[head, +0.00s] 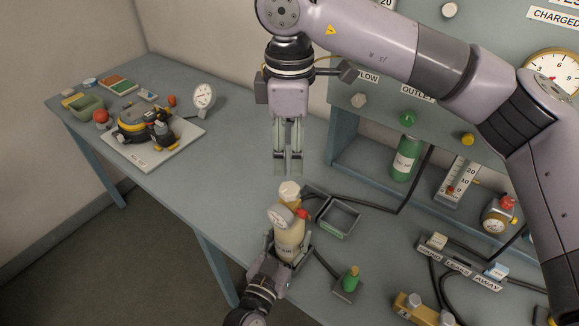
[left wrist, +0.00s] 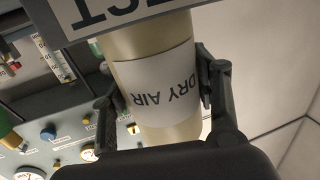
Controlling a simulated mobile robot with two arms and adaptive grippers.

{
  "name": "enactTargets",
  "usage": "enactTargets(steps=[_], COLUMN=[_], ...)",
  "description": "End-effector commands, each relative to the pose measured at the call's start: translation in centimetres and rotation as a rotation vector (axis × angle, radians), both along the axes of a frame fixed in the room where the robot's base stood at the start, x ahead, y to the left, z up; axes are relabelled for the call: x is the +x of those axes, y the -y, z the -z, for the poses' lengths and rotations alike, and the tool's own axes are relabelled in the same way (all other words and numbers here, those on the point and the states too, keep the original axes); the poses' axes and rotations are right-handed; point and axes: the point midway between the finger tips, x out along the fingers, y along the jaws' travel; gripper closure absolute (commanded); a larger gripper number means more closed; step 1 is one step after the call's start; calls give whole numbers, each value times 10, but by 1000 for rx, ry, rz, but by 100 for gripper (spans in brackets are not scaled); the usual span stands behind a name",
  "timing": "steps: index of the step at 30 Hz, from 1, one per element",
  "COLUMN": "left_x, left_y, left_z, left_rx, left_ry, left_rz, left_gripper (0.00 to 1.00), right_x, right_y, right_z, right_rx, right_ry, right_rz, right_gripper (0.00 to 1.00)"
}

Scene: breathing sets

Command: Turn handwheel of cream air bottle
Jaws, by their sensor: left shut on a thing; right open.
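The cream air bottle (head: 291,238) stands upright near the bench's front edge, with a pale handwheel (head: 289,189) on top, a small round gauge (head: 281,216) and a red knob (head: 302,213). My left gripper (head: 290,250) is shut around its body from the front. In the left wrist view the bottle (left wrist: 157,118) shows an upside-down "DRY AIR" label between the fingers of my left gripper (left wrist: 158,92). My right gripper (head: 288,168) points down just above the handwheel, open with a narrow gap, and holds nothing.
An open grey tray (head: 338,218) and a black hose lie right of the bottle. A green bottle (head: 405,160) stands in the panel's recess. A small block with a green knob (head: 350,280) is at the front. A breathing set on a white board (head: 183,131) lies left, with clear bench between.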

Motion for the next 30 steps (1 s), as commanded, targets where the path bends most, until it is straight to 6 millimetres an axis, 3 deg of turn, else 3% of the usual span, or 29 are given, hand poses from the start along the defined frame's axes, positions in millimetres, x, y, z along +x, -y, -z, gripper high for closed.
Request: enactTargets(steps=[7,20,25,30], left_x=[-1,-1,-1,-1], left_y=[0,0,0,0], left_z=[1,1,1,1], left_rx=[1,1,1,1], left_ry=[-3,-3,-3,-3], left_rz=[1,1,1,1], left_gripper=[100,100,100,100], right_x=[0,0,0,0], right_y=[0,0,0,0], right_z=[-28,-30,-30,-30], right_rx=[0,0,0,-1], right_ry=[0,-1,-1,-1], right_rz=[0,-21,-202,-559], right_gripper=[46,46,46,46])
